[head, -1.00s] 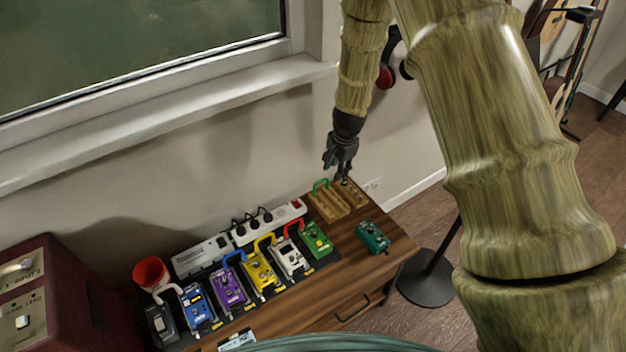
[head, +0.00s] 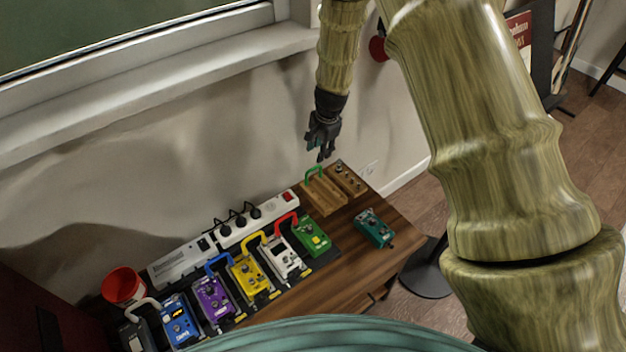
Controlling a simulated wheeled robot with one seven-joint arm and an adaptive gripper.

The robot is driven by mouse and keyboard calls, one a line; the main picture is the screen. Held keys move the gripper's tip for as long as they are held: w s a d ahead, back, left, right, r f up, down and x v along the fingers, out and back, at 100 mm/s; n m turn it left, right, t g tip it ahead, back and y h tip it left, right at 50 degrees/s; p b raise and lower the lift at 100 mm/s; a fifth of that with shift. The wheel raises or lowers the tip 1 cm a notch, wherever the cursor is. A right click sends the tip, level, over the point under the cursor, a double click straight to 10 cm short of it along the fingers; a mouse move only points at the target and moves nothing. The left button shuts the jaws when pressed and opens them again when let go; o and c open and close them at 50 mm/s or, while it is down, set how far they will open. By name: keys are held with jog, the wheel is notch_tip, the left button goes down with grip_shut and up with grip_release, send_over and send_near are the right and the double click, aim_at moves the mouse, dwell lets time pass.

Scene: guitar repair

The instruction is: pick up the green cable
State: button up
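The green cable (head: 314,170) is a short arched patch cable. It stands at the back of a wooden tray (head: 325,197) on the right part of the wooden cabinet top. My gripper (head: 322,153) is dark and hangs from my arm just above and slightly right of the cable in the picture. Its fingers point down, and they look apart from the cable. The fingers are small here, and I cannot make out whether they are spread or closed.
A row of pedals, including a green pedal (head: 312,236), stands left of the tray, joined by coloured cables. A teal pedal (head: 373,228) sits to the right. A white power strip (head: 240,228) lies behind the row. A red cup (head: 123,286) is at far left.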

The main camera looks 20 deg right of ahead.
aim_at(314, 168)
jog(key=shift+w+a+f+p, duration=0.2)
jog(key=shift+w+f, duration=0.1)
jog(key=shift+f, duration=1.5)
jog(key=shift+w+a+f+p, duration=0.25)
jog(key=shift+w+f, duration=0.1)
jog(key=shift+f, duration=1.5)
jog(key=shift+w+a+f+p, duration=0.2)
jog(key=shift+w+f, duration=0.1)
jog(key=shift+f, duration=1.5)
grip_shut()
